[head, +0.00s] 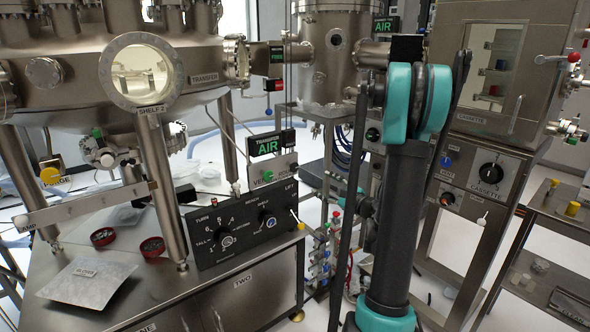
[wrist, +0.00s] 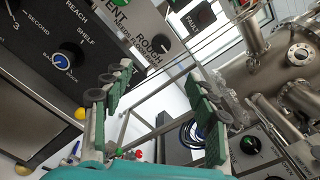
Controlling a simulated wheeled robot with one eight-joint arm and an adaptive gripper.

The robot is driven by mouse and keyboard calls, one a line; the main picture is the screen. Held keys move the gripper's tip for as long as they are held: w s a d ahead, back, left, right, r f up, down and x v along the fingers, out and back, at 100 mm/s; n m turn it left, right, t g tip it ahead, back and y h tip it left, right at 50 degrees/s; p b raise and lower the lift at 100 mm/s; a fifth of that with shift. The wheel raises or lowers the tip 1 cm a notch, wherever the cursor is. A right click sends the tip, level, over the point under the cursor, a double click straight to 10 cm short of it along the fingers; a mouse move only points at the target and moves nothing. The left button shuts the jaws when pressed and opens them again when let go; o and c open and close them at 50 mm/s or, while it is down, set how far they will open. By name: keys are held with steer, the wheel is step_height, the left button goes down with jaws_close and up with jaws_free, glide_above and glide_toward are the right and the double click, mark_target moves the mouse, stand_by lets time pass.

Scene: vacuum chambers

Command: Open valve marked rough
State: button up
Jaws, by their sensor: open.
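The label ROUGH (wrist: 152,46) is on a pale panel in the upper middle of the wrist view, with a small dark knob or switch (wrist: 165,46) beside it. The word VENT is next to it, partly cut off. My gripper (wrist: 160,80) is open and empty, with a green-padded finger on each side. The panel lies beyond the fingertips, and nothing is seen touching it. My arm fills the middle right there, and my gripper cannot be made out.
The black control box (head: 245,230) with several knobs stands on the steel bench (head: 150,295). Red round dishes (head: 102,237) and a foil sheet (head: 85,283) lie on it. A steel cabinet marked CASSETTE (head: 490,180) stands at right. Steel pipes and flanges (wrist: 300,52) crowd the wrist view's right side.

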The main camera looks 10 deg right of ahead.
mark_target(295, 168)
steer(key=x, duration=1.7)
steer(key=shift+w, duration=0.25)
steer(key=shift+c, duration=0.6)
steer(key=c, duration=1.1)
steer(key=shift+o, duration=0.2)
